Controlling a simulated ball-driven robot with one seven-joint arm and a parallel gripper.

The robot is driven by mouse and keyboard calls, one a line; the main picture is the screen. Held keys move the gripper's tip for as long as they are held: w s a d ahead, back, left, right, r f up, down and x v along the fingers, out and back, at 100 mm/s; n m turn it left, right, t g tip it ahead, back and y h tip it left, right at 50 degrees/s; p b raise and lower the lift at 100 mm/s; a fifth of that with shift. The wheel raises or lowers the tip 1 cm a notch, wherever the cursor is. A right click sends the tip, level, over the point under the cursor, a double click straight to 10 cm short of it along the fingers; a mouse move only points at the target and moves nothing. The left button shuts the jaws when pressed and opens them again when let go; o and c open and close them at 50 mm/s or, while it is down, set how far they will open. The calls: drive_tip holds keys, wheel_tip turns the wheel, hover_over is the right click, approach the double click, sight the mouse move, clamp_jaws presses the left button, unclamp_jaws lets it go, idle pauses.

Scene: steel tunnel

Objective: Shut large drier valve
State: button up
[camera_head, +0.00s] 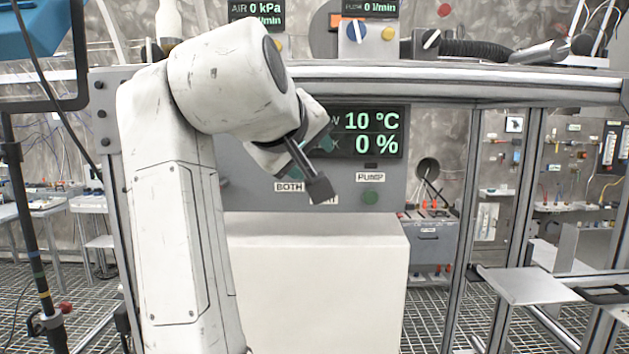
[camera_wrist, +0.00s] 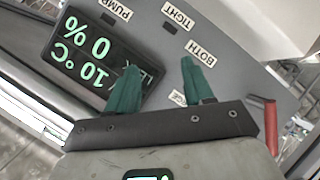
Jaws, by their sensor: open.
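My gripper (camera_head: 322,143) is in front of the grey panel (camera_head: 345,187), beside the display (camera_head: 376,132) reading 10 °C and 0 %. In the wrist view my gripper (camera_wrist: 160,66) has its two green fingers apart, with nothing between them. A red handle (camera_wrist: 271,127) is at the right of the wrist view. No label marks it as the large drier valve, so I cannot tell which part that is.
A metal beam (camera_head: 450,82) crosses above the panel. A metal frame post (camera_head: 518,190) stands at the right.

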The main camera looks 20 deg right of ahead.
drive_tip(key=shift+w+d+f, duration=0.1)
drive_tip(key=shift+d+f, duration=0.1)
drive_tip(key=shift+f, duration=0.45)
drive_tip(key=shift+w+d+f, duration=0.1)
drive_tip(key=shift+d+f, duration=0.05)
drive_tip(key=shift+f, duration=0.5)
drive_tip(key=shift+d+f, duration=0.2)
drive_tip(key=shift+f, duration=0.45)
